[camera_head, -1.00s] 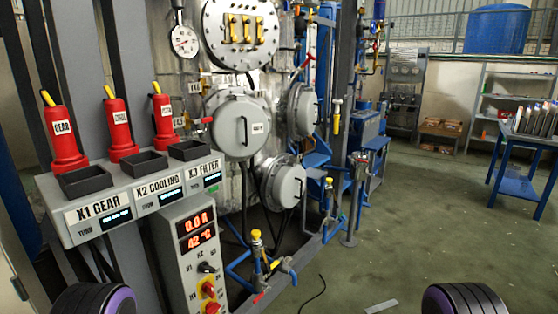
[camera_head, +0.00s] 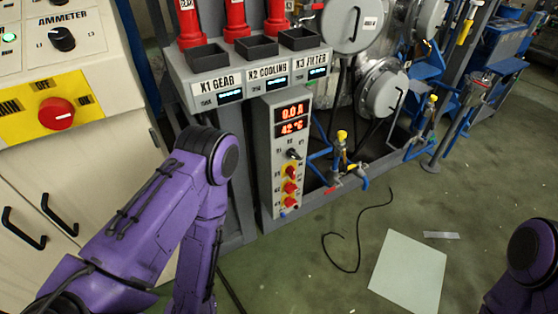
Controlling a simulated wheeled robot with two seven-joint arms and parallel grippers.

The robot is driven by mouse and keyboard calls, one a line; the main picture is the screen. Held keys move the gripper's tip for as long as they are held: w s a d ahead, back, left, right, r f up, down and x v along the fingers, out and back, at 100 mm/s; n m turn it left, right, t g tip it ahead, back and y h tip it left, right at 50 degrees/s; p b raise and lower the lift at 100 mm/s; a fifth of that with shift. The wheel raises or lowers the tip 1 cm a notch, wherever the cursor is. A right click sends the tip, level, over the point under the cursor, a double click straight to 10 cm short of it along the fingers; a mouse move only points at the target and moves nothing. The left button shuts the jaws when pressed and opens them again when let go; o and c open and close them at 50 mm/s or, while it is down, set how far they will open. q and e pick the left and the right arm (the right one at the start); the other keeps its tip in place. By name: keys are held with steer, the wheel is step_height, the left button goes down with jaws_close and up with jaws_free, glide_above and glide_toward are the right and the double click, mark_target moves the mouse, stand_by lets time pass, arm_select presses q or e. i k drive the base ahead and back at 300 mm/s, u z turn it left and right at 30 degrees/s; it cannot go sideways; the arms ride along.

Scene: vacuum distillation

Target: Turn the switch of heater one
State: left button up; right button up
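A narrow grey control panel (camera_head: 272,160) stands in the middle of the head view. It has a red display (camera_head: 292,117) reading 0.0 A and 42 °C. Only part of my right arm shows at the lower right. Neither gripper is visible.
A beige cabinet (camera_head: 70,150) with an ammeter knob (camera_head: 62,39) and a big red knob (camera_head: 57,114) stands at the left. A shelf labelled X1 GEAR, X2 COOLING, X3 FILTER (camera_head: 250,78) sits above the panel. Blue pipes with a yellow-topped valve (camera_head: 341,138) are right of it.

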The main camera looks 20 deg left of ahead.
mark_target(291, 170)
steer(key=z, duration=0.5)
steer(key=k, duration=0.55)
steer(key=z, duration=0.85)
steer(key=i, duration=0.45)
steer(key=u, duration=0.55)
steer(key=i, duration=0.85)
steer(key=u, duration=0.9)
